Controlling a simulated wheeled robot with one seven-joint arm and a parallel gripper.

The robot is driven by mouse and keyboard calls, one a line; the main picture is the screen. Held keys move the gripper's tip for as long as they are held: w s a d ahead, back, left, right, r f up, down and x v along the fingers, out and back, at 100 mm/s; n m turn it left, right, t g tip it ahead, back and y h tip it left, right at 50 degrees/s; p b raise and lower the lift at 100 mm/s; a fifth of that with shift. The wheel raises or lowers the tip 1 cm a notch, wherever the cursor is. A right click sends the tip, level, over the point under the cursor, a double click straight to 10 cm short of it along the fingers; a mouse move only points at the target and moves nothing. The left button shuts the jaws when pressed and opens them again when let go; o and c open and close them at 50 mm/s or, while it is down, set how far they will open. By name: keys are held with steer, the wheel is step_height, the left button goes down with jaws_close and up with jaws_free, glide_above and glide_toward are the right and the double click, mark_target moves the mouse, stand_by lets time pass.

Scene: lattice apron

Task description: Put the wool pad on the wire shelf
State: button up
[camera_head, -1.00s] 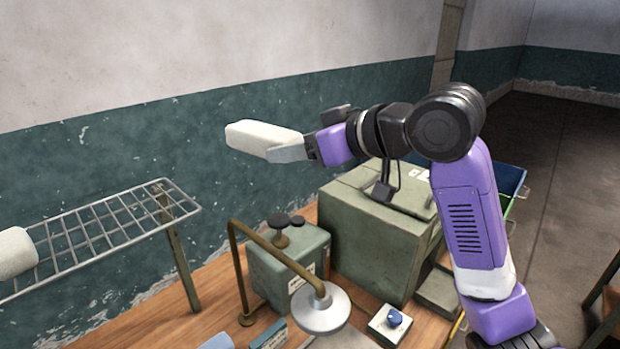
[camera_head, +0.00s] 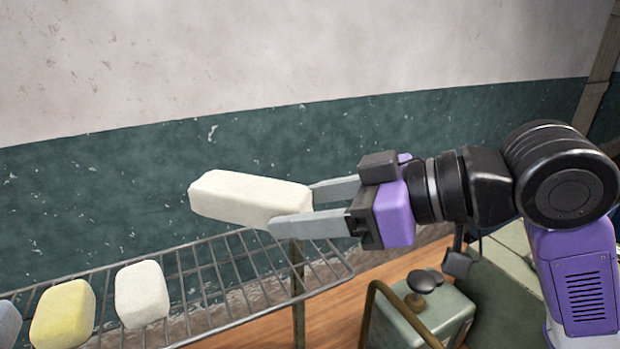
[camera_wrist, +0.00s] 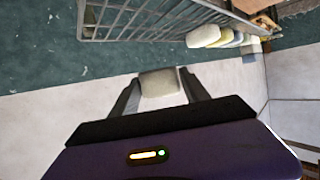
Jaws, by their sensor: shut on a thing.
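The wool pad (camera_head: 245,198) is a cream, rounded block. My gripper (camera_head: 295,207) is shut on its right end and holds it in the air. In the wrist view the pad (camera_wrist: 159,83) sits between the two fingers. The wire shelf (camera_head: 228,277) is a metal grid at lower left in the head view, and the held pad shows above it. The shelf also shows at the top of the wrist view (camera_wrist: 135,22). The pad appears clear of the wires.
A white block (camera_head: 142,294), a yellow block (camera_head: 63,314) and a partly cut-off bluish block (camera_head: 8,325) stand on the shelf's left part. The shelf's right part is bare. A green box (camera_head: 432,316) and a bent brass-coloured pipe (camera_head: 385,300) are at lower right.

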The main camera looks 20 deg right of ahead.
mark_target(308, 278)
steer(key=shift+s+f, duration=0.2)
steer(key=shift+f, duration=0.3)
steer(key=shift+d+f+b, duration=0.1)
steer(key=shift+f+b, duration=2.6)
steer(key=shift+f, duration=0.7)
steer(key=shift+f+b, duration=0.55)
steer(key=shift+f, duration=0.05)
steer(key=o, duration=1.6)
steer(key=shift+c, duration=0.2)
steer(key=b+v, duration=0.1)
steer(key=v, duration=0.6)
steer(key=shift+s+d, duration=0.25)
steer(key=shift+s, duration=0.1)
